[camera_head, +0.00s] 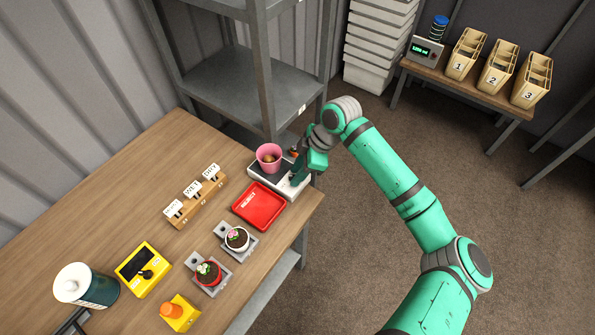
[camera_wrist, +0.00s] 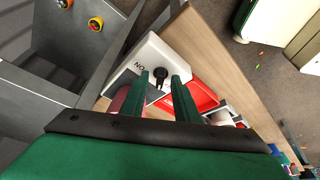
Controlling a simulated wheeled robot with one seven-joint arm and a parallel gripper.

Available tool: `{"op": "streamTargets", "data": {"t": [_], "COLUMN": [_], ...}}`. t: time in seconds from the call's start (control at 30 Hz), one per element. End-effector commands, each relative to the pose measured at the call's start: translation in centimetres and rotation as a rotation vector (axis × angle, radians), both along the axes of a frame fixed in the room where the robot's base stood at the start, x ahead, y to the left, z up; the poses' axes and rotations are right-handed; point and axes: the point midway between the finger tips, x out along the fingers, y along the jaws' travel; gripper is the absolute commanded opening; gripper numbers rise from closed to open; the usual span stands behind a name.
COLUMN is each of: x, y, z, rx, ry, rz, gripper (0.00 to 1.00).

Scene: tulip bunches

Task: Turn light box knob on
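The light box (camera_head: 260,185) is a low white box at the table's far right end, with a pink pot (camera_head: 264,165) on it. In the wrist view, its white top (camera_wrist: 143,52) carries a black knob (camera_wrist: 160,75) and the lettering "ON" beside it. My gripper (camera_head: 299,170) is at the box's right end. In the wrist view, the two green fingers of my gripper (camera_wrist: 162,78) are apart, with the knob showing between their tips. Nothing is held. I cannot tell whether the fingers touch the knob. The pink pot is partly hidden behind a finger in the wrist view.
A red reject tray (camera_head: 258,207) lies close in front of the box. A grey metal shelf (camera_head: 262,75) rises just behind.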

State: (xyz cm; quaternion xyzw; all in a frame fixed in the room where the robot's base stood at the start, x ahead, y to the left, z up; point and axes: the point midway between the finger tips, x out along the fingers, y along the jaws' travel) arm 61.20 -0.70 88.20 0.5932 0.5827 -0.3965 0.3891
Motion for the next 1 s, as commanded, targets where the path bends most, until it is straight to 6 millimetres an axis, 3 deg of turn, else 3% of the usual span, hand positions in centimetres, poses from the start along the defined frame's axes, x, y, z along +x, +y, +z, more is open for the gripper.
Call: {"op": "streamTargets", "data": {"t": [0.03,0.13,0.57,1.0], "x": [0.0,0.0,-0.03,-0.5], "y": [-0.01,-0.02,-0.16,-0.03], "z": [0.02,0.02,0.06,0.08], "rx": [0.0,0.0,-0.001,-0.001], "ry": [0.0,0.0,-0.001,-0.002], "rz": [0.0,0.0,-0.051,-0.383], "gripper": [0.21,0.0,0.0,0.0]}}
